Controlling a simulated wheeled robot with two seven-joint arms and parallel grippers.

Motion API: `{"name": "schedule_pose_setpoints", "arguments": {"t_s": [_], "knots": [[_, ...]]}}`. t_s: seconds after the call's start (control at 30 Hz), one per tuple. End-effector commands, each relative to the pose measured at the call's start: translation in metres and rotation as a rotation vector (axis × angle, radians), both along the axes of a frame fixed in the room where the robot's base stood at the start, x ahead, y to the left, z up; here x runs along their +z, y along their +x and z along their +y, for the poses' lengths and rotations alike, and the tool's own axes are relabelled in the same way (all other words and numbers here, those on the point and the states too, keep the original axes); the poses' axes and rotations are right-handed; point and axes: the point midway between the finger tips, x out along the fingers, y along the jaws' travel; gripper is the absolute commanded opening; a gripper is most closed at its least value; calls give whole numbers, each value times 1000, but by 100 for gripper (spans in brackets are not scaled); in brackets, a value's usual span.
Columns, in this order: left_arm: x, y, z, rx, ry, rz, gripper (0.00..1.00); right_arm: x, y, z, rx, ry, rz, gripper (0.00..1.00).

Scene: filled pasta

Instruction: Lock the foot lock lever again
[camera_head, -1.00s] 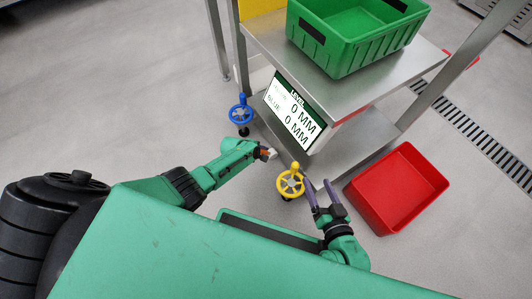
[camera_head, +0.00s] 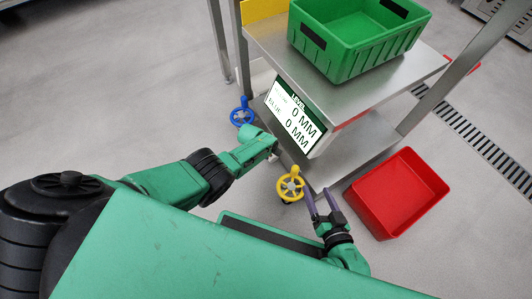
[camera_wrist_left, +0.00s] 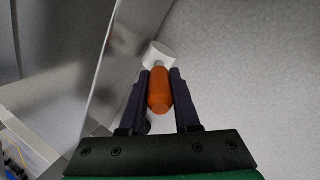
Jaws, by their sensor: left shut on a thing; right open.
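An orange rounded handle with a white cylindrical end, which looks like the foot lock lever (camera_wrist_left: 159,92), is between the fingers of my left gripper (camera_wrist_left: 160,71) in the left wrist view. The fingers are shut on its sides. In the head view my left arm reaches toward the near left side of the steel table, and its gripper and the lever are hidden behind the arm. My right gripper (camera_head: 322,202) is open and empty, just right of the yellow handwheel (camera_head: 290,184) and apart from it.
The steel table (camera_head: 374,98) carries a green crate (camera_head: 357,62) and a level display (camera_head: 295,115) reading 0 MM on both lines. A blue handwheel (camera_head: 242,112) is at its left foot. A red bin (camera_head: 398,192) stands on the floor at right. Open floor lies at left.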

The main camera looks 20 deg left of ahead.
Motion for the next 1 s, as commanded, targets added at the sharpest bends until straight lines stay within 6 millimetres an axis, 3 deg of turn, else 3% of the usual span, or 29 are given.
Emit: {"name": "schedule_pose_setpoints", "arguments": {"t_s": [0.03,0.3,0.33,0.4,0.77,1.0], "knots": [[3,3,-8,-5,-9,-4,0,0,0,0,0,0,0,75],[4,3,-8,-7,-10,-3,0,0,0,0,1,-1,0,75],[4,3,-8,-7,-10,-3,34,0,0,0,1,-1,0,75],[4,3,-8,-6,-9,-3,60,0,1,0,1,-1,0,75],[5,0,-3,-4,-4,1,60,4,1,-1,5,-6,2,75],[41,-9,1,-4,-4,2,60,52,1,0,35,-35,42,75]]}}
